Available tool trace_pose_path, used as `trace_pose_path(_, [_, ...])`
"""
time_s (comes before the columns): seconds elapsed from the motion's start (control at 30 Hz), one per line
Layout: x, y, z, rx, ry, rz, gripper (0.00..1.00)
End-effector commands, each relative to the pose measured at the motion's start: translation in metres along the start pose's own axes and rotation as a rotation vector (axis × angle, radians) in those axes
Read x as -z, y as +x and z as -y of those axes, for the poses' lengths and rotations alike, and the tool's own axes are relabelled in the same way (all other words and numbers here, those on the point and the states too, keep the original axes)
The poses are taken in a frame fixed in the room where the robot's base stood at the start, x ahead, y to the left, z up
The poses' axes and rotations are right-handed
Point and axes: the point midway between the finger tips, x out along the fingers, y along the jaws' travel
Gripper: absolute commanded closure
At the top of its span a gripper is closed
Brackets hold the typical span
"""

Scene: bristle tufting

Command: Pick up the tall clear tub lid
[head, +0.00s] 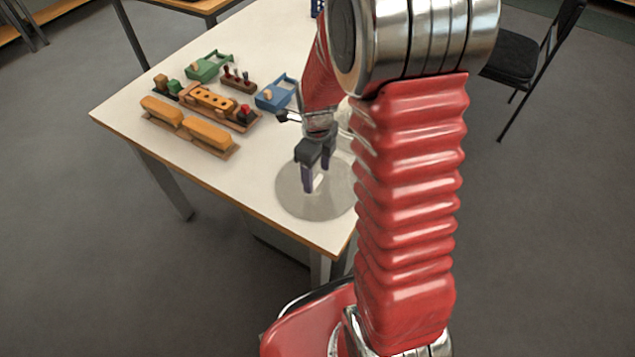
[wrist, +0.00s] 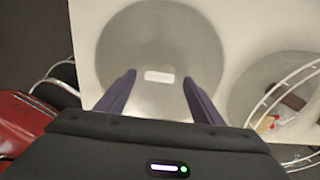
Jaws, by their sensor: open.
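The tub lid (head: 292,201) is a flat, round, greyish see-through disc on the near corner of the white table. In the wrist view the lid (wrist: 150,38) carries a small pale bar, its handle (wrist: 160,77), near its middle. My gripper (head: 316,180) is over the lid, pointing down. In the wrist view my gripper (wrist: 158,80) is open, with one dark purple finger on each side of the handle and a gap on both sides. I cannot tell how far the fingertips are above the lid. My arm covers the lid's right edge in the head view.
A round clear tub (wrist: 238,100) with small things inside stands right of the lid in the wrist view. Orange blocks (head: 209,134), a green tray (head: 205,69), a blue tray (head: 273,97) and a brown holder (head: 238,82) stand farther left. The table edge (head: 270,221) is close to the lid.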

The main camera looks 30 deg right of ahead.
Motion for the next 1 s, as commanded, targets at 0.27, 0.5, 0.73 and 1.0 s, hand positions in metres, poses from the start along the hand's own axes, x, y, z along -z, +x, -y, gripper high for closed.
trace_pose_path(0.27, [0.0,0.0134,0.0001,0.001,0.001,0.001,0.39])
trace_pose_path(0.5, [0.0002,0.0132,0.0001,0.0,0.001,0.0,0.39])
trace_pose_path(0.73, [0.0003,0.013,0.0002,0.0,0.001,0.0,0.42])
trace_pose_path(1.0, [0.0003,0.0129,0.0002,0.0,0.002,0.0,0.61])
